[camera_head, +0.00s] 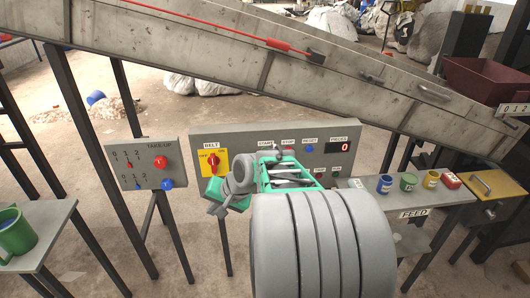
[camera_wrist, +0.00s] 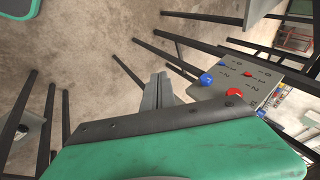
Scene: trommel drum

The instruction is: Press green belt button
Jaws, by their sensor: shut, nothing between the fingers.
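The grey control panel (camera_head: 230,135) stands behind my arm in the head view. It has a yellow BELT plate with a red rotary switch (camera_head: 212,161), a START label (camera_head: 266,142), a STOP label (camera_head: 288,143) and a blue button (camera_head: 309,148). The green button is not clearly visible; my arm covers the area under START. My gripper (camera_wrist: 159,77) shows in the wrist view, shut and empty, with bare floor beyond its fingertips. In the head view my green hand is at the panel's lower left, and its fingertips cannot be made out.
A TAKE-UP panel (camera_head: 143,172) with red and blue knobs stands left; it also shows right of my fingers in the wrist view (camera_wrist: 252,78). A sloping conveyor (camera_head: 230,60) runs above. Dark posts stand around.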

